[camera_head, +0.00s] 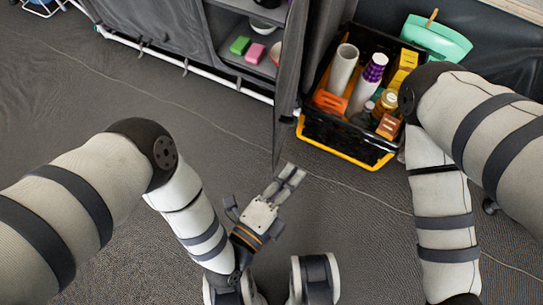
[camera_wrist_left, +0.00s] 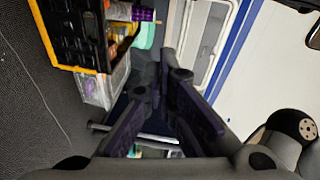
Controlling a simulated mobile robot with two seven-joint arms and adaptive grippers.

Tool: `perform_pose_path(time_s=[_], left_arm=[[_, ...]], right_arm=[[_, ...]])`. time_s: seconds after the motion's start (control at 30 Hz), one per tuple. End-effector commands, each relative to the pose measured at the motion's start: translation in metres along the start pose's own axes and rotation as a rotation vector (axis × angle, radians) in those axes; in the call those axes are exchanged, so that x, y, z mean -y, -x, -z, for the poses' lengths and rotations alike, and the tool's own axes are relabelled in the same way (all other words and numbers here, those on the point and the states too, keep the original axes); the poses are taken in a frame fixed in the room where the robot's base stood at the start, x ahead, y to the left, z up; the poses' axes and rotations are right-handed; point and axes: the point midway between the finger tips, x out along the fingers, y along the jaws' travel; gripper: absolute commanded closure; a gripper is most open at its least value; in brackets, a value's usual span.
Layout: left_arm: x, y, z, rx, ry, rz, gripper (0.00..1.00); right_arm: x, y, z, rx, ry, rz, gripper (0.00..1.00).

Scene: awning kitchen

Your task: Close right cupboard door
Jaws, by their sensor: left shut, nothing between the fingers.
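The grey cupboard (camera_head: 170,32) stands at the top of the head view. Its right door (camera_head: 290,70) is open and sticks out toward me, seen nearly edge-on, with its lower tip narrowing near the floor. My left gripper (camera_head: 294,172) is shut and empty, just right of and below the door's near tip; I cannot tell whether it touches the door. Its dark fingers also show in the left wrist view (camera_wrist_left: 160,85), where I cannot make out the door. My right arm hangs at the right of the head view, with its gripper out of frame.
A black and yellow crate (camera_head: 345,151) full of bottles and boxes stands right of the door. A green sponge (camera_head: 240,45) and a pink sponge (camera_head: 255,53) lie on the cupboard shelf. The floor left of the door is clear.

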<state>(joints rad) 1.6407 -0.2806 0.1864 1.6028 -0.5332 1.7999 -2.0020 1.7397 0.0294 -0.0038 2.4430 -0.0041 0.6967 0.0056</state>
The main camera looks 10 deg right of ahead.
Motion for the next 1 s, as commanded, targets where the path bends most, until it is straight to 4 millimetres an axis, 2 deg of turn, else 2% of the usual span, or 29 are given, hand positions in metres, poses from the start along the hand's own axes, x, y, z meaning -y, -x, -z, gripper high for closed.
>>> perform_pose_path(time_s=[0.03, 0.13, 0.27, 0.67, 0.8, 1.0], left_arm=[[-0.001, -0.007, 0.002, 0.002, -0.055, 0.057, 1.00], [0.011, -0.015, 0.004, 0.009, -0.125, 0.123, 1.00], [0.016, -0.030, 0.004, 0.012, -0.134, 0.130, 1.00], [0.024, -0.115, 0.002, 0.013, -0.131, 0.123, 1.00], [0.028, -0.103, -0.022, 0.014, -0.133, 0.121, 1.00], [0.029, -0.098, -0.034, 0.011, -0.132, 0.121, 1.00]], right_arm=[[0.000, -0.009, 0.003, 0.011, 0.000, -0.001, 0.60], [0.000, -0.010, 0.004, 0.013, 0.000, -0.001, 0.60], [0.000, -0.012, 0.005, 0.015, 0.000, -0.001, 0.60], [0.002, -0.033, 0.011, 0.045, 0.004, -0.001, 0.60], [0.002, -0.031, 0.010, 0.043, 0.004, -0.001, 0.60], [0.002, -0.031, 0.010, 0.044, 0.004, -0.001, 0.60]])
